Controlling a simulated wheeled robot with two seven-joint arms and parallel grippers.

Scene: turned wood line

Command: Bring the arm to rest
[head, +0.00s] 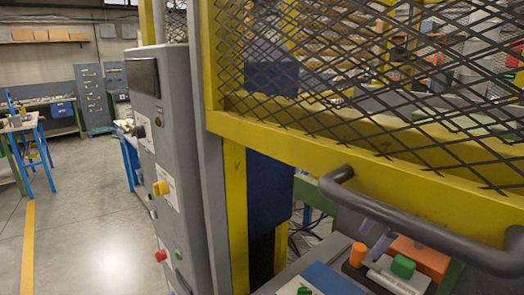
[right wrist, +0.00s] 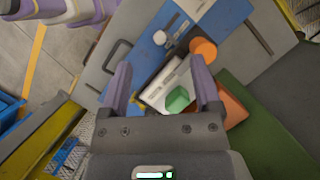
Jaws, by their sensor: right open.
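My right gripper (head: 374,240) shows in the head view at the lower right, its purple fingers partly behind a dark handle bar. In the right wrist view the same gripper (right wrist: 162,82) has its two purple fingers spread apart with nothing held between them. Beyond the fingers lie a pale block (right wrist: 165,85), a green piece (right wrist: 178,99) and an orange round piece (right wrist: 203,49). In the head view the green piece (head: 403,267) and the orange round piece (head: 358,255) lie below and around the fingers.
A yellow frame (head: 360,148) with dark mesh and a dark handle bar (head: 420,228) stands in front of the work surface. A grey control cabinet (head: 170,130) with coloured knobs stands to its left. The floor (head: 100,235) at the left is clear.

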